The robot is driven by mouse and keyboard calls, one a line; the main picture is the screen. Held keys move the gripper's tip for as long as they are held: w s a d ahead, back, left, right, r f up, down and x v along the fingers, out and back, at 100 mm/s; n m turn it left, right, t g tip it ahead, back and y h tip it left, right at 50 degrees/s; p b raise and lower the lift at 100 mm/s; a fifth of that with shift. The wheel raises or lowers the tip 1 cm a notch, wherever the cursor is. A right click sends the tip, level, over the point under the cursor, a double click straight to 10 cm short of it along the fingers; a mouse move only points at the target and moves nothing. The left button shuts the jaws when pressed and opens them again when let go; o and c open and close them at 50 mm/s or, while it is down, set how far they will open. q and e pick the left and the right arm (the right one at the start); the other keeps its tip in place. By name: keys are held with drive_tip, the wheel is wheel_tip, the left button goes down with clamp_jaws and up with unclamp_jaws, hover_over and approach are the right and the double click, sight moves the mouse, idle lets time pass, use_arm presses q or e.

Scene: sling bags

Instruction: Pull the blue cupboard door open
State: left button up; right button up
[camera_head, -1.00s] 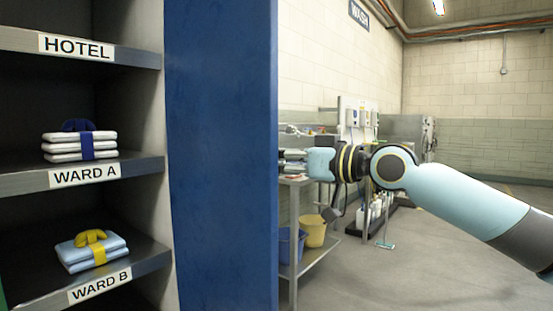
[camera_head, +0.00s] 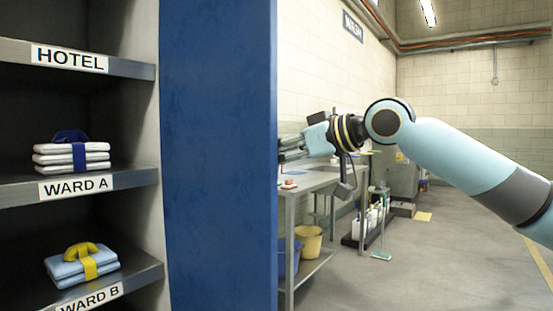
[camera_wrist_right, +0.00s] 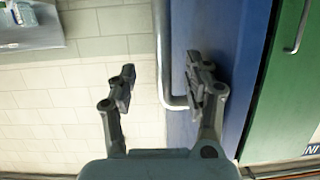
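The blue cupboard door (camera_head: 218,150) stands swung out, its broad face beside the open shelves in the head view. In the right wrist view the blue door (camera_wrist_right: 218,35) lies on the right, with a pale bar handle (camera_wrist_right: 163,55) along it. My right gripper (camera_wrist_right: 163,88) is open; the handle shows between its two spread fingers, and I cannot tell whether either touches it. In the head view my right gripper (camera_head: 287,148) is at the door's right edge, its tips partly hidden behind the door. My left gripper is not in view.
A metal table (camera_head: 315,182) with a yellow bucket (camera_head: 309,241) below stands behind my right gripper. A green door (camera_wrist_right: 283,85) adjoins the blue one. Floor at right is clear.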

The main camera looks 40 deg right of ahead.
sight(271, 114)
drive_tip(key=r+t, duration=0.1)
drive_tip(key=r, duration=0.1)
drive_tip(key=a+r+t+y, duration=0.1)
drive_tip(key=r, duration=0.2)
drive_tip(key=r+t, duration=0.1)
drive_tip(key=r, duration=0.1)
drive_tip(key=shift+w+a+r+n+y, duration=0.15)
drive_tip(key=shift+r+n+y, duration=0.15)
drive_tip(key=shift+r+y, duration=0.1)
wheel_tip(271, 114, down, 7)
drive_tip(key=d+g+h, duration=0.1)
drive_tip(key=g+h, duration=0.1)
drive_tip(key=g, duration=0.1)
drive_tip(key=s+d+p, duration=0.4)
drive_tip(key=d+p, duration=0.7)
drive_tip(key=shift+s+d+f, duration=0.15)
drive_tip(key=shift+s+d, duration=0.15)
drive_tip(key=shift+s, duration=0.05)
